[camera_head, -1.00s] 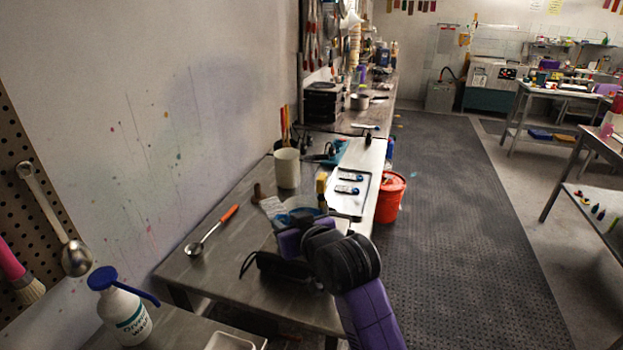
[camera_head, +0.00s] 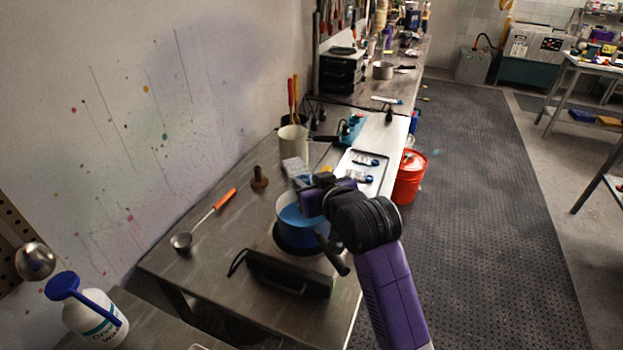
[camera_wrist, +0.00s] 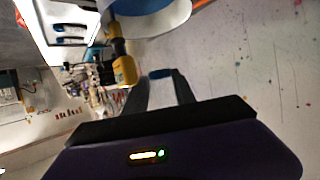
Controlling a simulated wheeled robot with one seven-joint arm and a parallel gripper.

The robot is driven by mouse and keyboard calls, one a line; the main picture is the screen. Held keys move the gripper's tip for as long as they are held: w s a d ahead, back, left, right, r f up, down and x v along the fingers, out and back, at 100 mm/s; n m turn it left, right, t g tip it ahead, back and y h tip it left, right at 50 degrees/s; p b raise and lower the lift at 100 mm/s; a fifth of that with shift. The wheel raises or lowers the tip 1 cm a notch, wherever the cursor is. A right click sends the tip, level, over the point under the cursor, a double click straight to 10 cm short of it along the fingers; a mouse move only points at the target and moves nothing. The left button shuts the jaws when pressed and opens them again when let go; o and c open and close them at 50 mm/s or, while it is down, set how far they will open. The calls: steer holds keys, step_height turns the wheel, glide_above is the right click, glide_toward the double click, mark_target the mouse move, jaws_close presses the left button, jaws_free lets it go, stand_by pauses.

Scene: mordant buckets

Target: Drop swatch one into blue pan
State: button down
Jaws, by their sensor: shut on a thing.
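The blue pan (camera_head: 287,210) stands on a dark hot plate, its blue liquid visible and its dark handle pointing front right. Its pale rim and blue inside also show at the top of the wrist view (camera_wrist: 150,24). My gripper (camera_head: 303,186) is over the pan's back right side in the head view. In the wrist view my gripper (camera_wrist: 161,76) is shut on a small bluish piece, taken as swatch one (camera_wrist: 161,73), at its fingertips. Most of the swatch is hidden, and the head view does not show it clearly.
A white tray (camera_head: 345,173) with two blue-ended pieces lies behind my gripper. A yellow tool (camera_wrist: 125,70) is near the fingers. A red bucket (camera_head: 408,180) is right of the bench.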

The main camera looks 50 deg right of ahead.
mark_target(322, 236)
step_height(322, 236, down, 5)
steer(key=b, duration=0.4)
steer(key=shift+f+b, duration=0.15)
steer(key=shift+b, duration=0.2)
steer(key=c, duration=0.9)
jaws_free()
steer(key=shift+c, duration=0.2)
steer(key=b+v, duration=0.1)
steer(key=v, duration=0.6)
steer(key=shift+s+a, duration=0.1)
steer(key=shift+s, duration=0.15)
steer(key=shift+s+r, duration=0.1)
steer(key=shift+r, duration=0.15)
